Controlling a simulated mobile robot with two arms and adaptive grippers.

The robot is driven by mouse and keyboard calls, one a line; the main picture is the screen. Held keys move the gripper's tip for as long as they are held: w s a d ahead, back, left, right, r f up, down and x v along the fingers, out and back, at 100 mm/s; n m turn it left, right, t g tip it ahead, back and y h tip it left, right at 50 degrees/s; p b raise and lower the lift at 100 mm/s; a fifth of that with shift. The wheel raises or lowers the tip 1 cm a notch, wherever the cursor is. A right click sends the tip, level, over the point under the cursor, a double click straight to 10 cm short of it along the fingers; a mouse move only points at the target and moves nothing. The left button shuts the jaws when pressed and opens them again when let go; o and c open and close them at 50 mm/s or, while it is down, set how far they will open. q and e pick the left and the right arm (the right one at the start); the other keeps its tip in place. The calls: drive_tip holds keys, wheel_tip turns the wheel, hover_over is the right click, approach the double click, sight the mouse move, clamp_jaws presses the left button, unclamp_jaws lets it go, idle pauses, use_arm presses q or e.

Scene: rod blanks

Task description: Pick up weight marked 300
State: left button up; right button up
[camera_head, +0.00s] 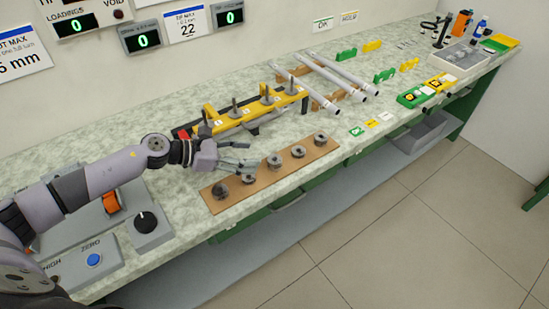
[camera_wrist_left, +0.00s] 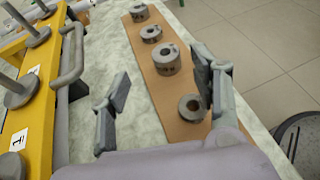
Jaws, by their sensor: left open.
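Several grey round weights with centre holes stand in a row on a brown wooden board (camera_head: 236,196). The nearest is a dark weight (camera_head: 220,190); the farthest is another weight (camera_head: 321,139). Their markings are too small to read, so I cannot tell which is 300. My left gripper (camera_head: 252,155) is open and empty, above the bench beside the row's near half. In the left wrist view its fingers (camera_wrist_left: 162,82) are spread. A large weight (camera_wrist_left: 168,60) lies ahead between their lines, and a smaller weight (camera_wrist_left: 190,107) shows close to the right finger. My right gripper is out of view.
A yellow rack (camera_head: 262,107) with upright pegs stands behind the board. Long metal rods (camera_head: 340,75) lie on wooden supports beyond it. A grey control box (camera_head: 148,228) with a black knob sits at the near left. The bench's front edge runs close to the board.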

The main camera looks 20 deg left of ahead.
sight(271, 160)
use_arm(q)
drive_tip(key=shift+w+d+f, duration=0.15)
drive_tip(key=shift+w+d, duration=0.3)
drive_tip(key=shift+d, duration=0.15)
drive_tip(key=shift+w+d+f, duration=0.2)
drive_tip(key=shift+d, duration=0.05)
drive_tip(key=shift+w+d+f, duration=0.1)
drive_tip(key=shift+d+f, duration=0.05)
drive_tip(key=p+x, duration=0.1)
drive_tip(key=x, duration=0.1)
drive_tip(key=p+x, duration=0.1)
drive_tip(key=x, duration=0.1)
drive_tip(key=shift+s+d+f, duration=0.15)
drive_tip(key=shift+s+f, duration=0.1)
drive_tip(key=shift+f, duration=0.05)
drive_tip(key=shift+w+d+f, duration=0.25)
drive_tip(key=shift+d+f, duration=0.05)
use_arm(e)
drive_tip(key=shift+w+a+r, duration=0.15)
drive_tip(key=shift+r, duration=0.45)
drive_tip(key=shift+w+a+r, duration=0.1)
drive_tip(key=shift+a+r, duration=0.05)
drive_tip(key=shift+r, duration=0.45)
use_arm(q)
drive_tip(key=c, duration=0.6)
clamp_jaws()
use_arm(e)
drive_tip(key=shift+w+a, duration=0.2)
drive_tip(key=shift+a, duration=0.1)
